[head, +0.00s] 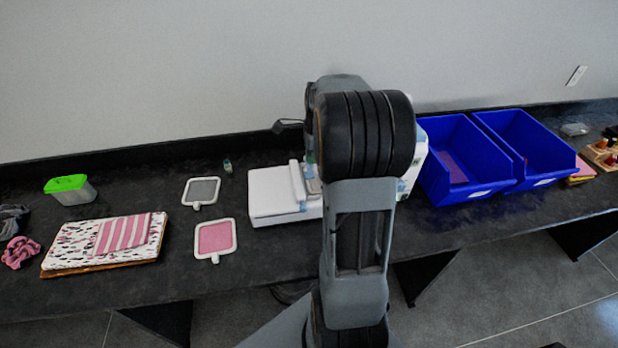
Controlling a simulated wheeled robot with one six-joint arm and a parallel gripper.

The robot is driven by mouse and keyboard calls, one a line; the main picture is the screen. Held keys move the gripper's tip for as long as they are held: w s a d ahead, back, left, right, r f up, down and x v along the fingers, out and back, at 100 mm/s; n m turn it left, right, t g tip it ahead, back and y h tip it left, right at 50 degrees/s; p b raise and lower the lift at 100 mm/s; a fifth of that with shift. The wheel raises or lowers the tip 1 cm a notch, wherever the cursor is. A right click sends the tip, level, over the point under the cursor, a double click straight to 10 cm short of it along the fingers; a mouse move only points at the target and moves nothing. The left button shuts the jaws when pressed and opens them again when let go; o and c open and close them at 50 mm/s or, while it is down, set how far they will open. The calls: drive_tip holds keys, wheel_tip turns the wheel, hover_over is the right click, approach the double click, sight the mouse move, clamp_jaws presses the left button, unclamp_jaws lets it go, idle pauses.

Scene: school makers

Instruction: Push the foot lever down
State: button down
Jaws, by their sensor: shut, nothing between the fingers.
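A white sewing machine (278,193) stands on the dark table in the middle of the head view. My arm crosses in front of it and hides most of it. Its white bed shows to the left of my arm, and a strip of its patterned body shows to the right. The foot lever cannot be made out; that part of the machine is behind my arm. My gripper is not in view, hidden behind my arm links, so its distance from the lever cannot be told.
Two blue bins (462,160) stand right of the machine. Left of it lie a grey-filled frame (203,191), a pink-filled frame (215,238), folded fabric (122,236) and a green-lidded box (70,190). A wall runs close behind the table. Bare tabletop shows between the frames and the fabric.

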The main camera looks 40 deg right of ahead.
sight(310, 174)
drive_tip(key=shift+w+a+f+b, duration=0.1)
drive_tip(key=shift+f+b, duration=0.65)
drive_tip(key=shift+f, duration=0.4)
drive_tip(key=shift+w+a+f+b, duration=0.1)
drive_tip(key=shift+f+b, duration=0.65)
drive_tip(key=shift+f, duration=0.35)
